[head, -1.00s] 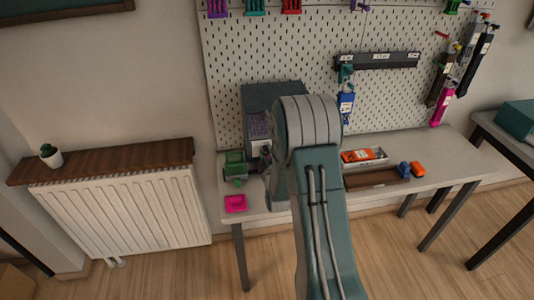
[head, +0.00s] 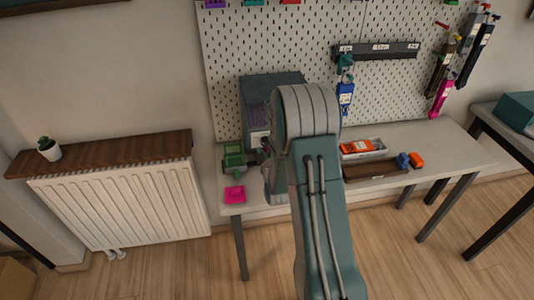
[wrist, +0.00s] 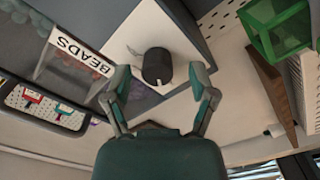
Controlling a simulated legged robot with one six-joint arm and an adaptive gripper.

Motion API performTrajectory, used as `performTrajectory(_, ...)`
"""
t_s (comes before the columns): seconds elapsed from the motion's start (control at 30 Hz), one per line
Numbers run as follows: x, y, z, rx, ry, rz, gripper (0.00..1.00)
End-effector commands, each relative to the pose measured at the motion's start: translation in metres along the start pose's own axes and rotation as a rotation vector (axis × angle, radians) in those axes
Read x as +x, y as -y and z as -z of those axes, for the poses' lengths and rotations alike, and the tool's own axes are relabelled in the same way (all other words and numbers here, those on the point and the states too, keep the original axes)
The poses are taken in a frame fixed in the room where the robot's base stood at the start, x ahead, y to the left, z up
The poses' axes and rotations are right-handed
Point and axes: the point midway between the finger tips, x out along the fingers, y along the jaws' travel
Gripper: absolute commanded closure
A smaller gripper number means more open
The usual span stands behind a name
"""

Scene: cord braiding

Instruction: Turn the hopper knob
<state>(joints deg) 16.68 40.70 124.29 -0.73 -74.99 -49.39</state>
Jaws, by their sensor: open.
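The hopper (head: 272,92) is a dark grey box standing on the table against the pegboard. In the wrist view its clear window (wrist: 75,60) carries a white label reading "BEADS". The dark round knob (wrist: 157,66) sits on the hopper's pale side panel (wrist: 135,32), with a small light mark on its lower edge. My gripper (wrist: 161,85) is open, with one finger on the left and one on the right of the knob in the picture. I cannot tell whether the fingers touch it. In the head view my arm hides most of the gripper and the knob.
A green container (head: 233,158) stands left of the hopper and also shows in the wrist view (wrist: 278,32). A pink tray (head: 235,194) lies at the table's front left. A white tray with orange items (head: 360,148) and a brown tray (head: 376,170) lie right of my arm.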

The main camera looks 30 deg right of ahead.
Motion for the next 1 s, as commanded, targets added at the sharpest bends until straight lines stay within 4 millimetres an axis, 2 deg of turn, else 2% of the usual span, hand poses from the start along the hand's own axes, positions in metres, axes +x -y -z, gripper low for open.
performTrajectory(0.4, -0.082, 0.002, 0.000, -0.001, 0.001, 0.003, 0.27)
performTrajectory(0.53, -0.101, 0.003, 0.000, -0.001, 0.001, 0.003, 0.27)
performTrajectory(0.7, -0.112, 0.003, 0.000, -0.001, 0.000, 0.002, 0.27)
performTrajectory(1.0, -0.112, 0.002, 0.001, -0.001, -0.001, 0.001, 0.27)
